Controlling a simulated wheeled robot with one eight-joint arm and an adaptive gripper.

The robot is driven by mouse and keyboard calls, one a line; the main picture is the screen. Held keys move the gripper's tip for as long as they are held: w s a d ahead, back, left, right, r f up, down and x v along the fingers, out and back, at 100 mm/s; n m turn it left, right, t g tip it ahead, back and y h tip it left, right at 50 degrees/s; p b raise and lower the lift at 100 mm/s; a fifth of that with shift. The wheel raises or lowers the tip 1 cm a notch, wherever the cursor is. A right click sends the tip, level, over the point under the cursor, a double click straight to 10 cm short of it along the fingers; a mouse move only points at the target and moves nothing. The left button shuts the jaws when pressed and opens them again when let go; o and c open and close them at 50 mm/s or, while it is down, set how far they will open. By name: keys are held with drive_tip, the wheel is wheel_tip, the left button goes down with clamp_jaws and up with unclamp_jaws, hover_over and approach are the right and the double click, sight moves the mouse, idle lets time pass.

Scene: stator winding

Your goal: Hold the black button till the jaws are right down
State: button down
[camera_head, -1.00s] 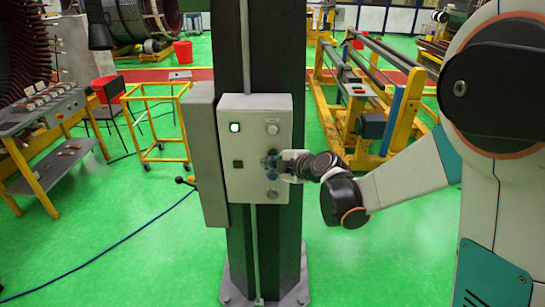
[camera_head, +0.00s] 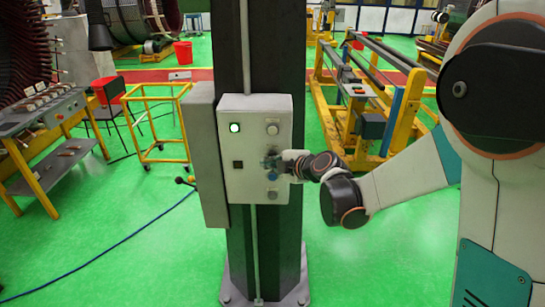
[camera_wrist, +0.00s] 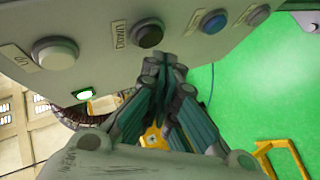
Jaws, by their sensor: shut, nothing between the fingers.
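The black button (camera_wrist: 148,33), labelled DOWN, sits on the grey control box (camera_wrist: 100,18) in the wrist view. My gripper (camera_wrist: 164,62) is shut and empty, its fingertips right by the black button's lower edge. I cannot tell whether they touch it or how far it is pressed. In the head view my gripper (camera_head: 272,161) is at the right half of the control box (camera_head: 243,190) and hides the black button. The jaws cannot be made out in either view.
The white UP button (camera_wrist: 55,53) lies left of the black one; a blue button (camera_wrist: 212,22) and a grey button (camera_wrist: 257,15) lie right. A green lamp (camera_head: 234,127) glows on the box, which is on a dark column (camera_head: 290,50). A yellow trolley (camera_head: 155,120) stands left.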

drive_tip(key=shift+w, duration=0.1)
idle(0.4)
drive_tip(key=shift+w, duration=0.3)
drive_tip(key=shift+w+b, duration=0.3)
drive_tip(key=shift+w, duration=0.1)
idle(3.0)
drive_tip(key=shift+s, duration=0.15)
idle(1.2)
drive_tip(key=shift+s, duration=0.7)
drive_tip(key=shift+s+a+b, duration=0.1)
drive_tip(key=shift+s+b, duration=0.3)
drive_tip(key=shift+s, duration=2.05)
